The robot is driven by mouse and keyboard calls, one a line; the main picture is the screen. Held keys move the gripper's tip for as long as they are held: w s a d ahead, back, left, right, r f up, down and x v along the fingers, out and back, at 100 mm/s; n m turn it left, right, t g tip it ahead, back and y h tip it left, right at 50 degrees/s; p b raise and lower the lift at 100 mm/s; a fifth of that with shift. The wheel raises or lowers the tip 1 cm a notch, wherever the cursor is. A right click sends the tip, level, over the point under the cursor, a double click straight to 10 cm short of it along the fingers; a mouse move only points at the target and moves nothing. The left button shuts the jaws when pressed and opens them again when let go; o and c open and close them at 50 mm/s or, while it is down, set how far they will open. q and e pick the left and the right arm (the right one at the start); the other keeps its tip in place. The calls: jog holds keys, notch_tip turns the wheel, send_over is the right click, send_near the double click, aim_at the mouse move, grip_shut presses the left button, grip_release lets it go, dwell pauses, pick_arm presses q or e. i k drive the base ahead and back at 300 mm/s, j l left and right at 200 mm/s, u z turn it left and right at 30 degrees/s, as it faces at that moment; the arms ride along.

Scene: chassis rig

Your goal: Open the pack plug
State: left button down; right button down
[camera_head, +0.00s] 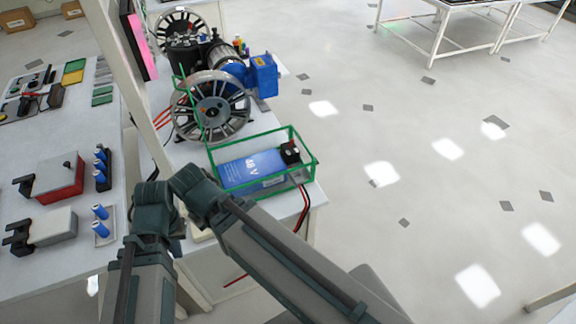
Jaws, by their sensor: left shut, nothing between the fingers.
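The battery pack (247,172) is a blue box marked 48 V. It lies in a green open frame (318,161) at the front right corner of the white bench. The plug (290,151), black with a red part, sits at the pack's right end, and I cannot tell whether it is fully seated. Dark red and black cables (303,207) hang over the bench edge below it. My grey-green arm links cross the lower left and middle, left of and in front of the pack. My left gripper is shut and empty, apart from the plug; its fingertips are hard to make out. My right gripper is not visible.
A spoked wheel (212,108) and a blue unit (263,76) stand behind the pack. A pale upright post (133,84) rises left of them. A red box (58,176), a grey box (50,227) and blue cells (100,212) lie at left.

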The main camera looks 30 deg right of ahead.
aim_at(298, 181)
jog(key=i, duration=0.4)
jog(key=z, duration=1.95)
